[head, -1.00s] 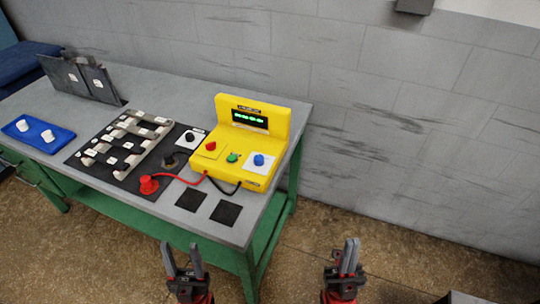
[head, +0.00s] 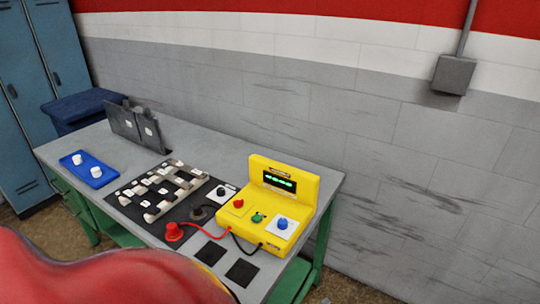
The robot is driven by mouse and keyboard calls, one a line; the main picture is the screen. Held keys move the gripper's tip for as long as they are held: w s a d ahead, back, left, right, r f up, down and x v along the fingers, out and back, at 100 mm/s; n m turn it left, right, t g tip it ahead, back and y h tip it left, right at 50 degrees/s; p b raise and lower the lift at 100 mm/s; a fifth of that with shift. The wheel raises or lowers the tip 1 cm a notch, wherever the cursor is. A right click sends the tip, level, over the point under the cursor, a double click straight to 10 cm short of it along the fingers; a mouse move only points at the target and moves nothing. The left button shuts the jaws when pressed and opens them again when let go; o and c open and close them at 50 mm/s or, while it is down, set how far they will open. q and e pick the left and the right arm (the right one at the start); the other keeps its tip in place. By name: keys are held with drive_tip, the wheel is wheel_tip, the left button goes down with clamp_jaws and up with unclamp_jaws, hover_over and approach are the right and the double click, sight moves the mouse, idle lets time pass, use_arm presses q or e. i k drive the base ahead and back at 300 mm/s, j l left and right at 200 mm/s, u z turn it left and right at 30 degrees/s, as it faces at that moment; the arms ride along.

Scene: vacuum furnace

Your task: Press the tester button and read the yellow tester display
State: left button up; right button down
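The yellow tester (head: 287,207) stands at the right end of the grey-topped bench. Its dark display (head: 279,181) faces me with lit green characters, too small to read. On its lower front are a red knob (head: 238,203), a green button (head: 258,217) and a blue button (head: 282,223) on a white plate. A red cable and a black cable run to its front. Neither gripper is in view. A large, smooth red shape fills the lower left, probably part of my own arm; it hides the bench's front left side.
Left of the tester are a red plug (head: 174,232), a dark mat with a rack of pale pieces (head: 170,190), a blue tray (head: 88,171) and upright dark panels (head: 135,128). Two black squares lie in front. A grey wall stands behind; floor is open at right.

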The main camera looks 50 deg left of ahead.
sight(256, 218)
drive_tip(key=k+j, duration=0.1)
drive_tip(key=j, duration=0.55)
drive_tip(key=k+j, duration=0.1)
drive_tip(key=j, duration=0.55)
